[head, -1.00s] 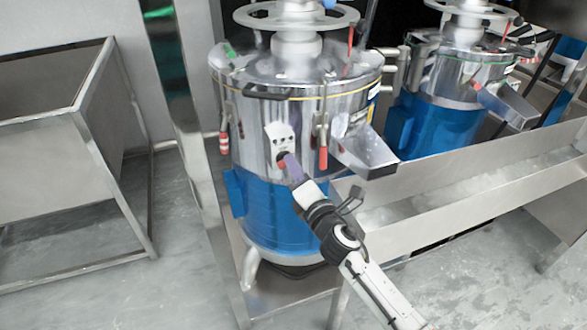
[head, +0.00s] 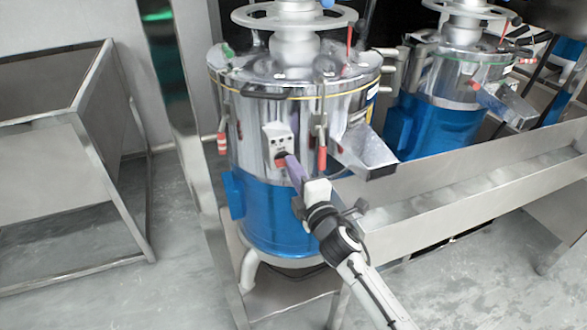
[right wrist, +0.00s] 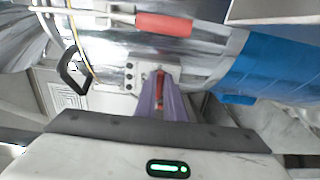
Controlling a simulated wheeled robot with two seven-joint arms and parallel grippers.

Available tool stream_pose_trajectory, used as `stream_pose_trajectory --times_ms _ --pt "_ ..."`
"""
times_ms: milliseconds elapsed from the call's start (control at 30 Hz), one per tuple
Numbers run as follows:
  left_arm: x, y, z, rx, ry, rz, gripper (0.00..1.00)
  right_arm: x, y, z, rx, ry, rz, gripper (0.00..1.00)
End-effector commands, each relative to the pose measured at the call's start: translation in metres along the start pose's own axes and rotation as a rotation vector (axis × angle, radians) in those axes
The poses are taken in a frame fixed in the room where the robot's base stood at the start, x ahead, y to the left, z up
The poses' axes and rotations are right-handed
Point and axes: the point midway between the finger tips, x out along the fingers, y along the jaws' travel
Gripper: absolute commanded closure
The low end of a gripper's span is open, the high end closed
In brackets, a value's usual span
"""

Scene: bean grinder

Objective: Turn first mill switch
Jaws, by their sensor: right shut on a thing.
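The first mill (head: 270,215) is the nearer steel drum with a blue lower half. Its switch box (head: 277,140) is a small pale plate on the front with a red switch at its lower part. My right gripper (head: 284,160) reaches it from the lower right. In the right wrist view, the purple fingers (right wrist: 160,88) are shut on the red switch (right wrist: 160,80), which shows between them against the plate (right wrist: 145,73). The fingers hide part of the switch. My left gripper is not in view.
A red-handled clamp (head: 321,155) hangs just right of the switch box, and a steel spout (head: 368,150) juts out beyond it. A second mill (head: 440,120) stands behind a steel trough (head: 470,185). A steel bin (head: 60,150) stands at left.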

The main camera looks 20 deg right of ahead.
Motion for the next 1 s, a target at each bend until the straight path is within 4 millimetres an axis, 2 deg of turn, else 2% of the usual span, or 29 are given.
stream_pose_trajectory --times_ms 333,367,433,467,767,867,1000 --pt "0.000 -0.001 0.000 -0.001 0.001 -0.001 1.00 0.000 -0.001 0.000 0.007 -0.001 -0.002 1.00" --pt "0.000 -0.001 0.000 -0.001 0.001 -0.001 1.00 0.000 -0.001 0.000 0.007 -0.001 -0.002 0.86" --pt "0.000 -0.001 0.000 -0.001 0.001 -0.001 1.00 0.000 -0.001 0.000 0.006 0.000 -0.002 0.74" --pt "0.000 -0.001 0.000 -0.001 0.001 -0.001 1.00 0.000 -0.001 0.000 0.006 0.000 -0.002 0.72" --pt "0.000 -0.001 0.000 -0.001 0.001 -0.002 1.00 -0.002 -0.001 0.000 0.003 0.000 -0.001 0.72" --pt "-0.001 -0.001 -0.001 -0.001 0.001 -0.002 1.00 -0.010 -0.001 0.000 0.003 0.000 -0.001 0.72" --pt "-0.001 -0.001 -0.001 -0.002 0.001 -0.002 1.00 -0.035 -0.002 0.000 0.003 0.001 -0.003 0.72"
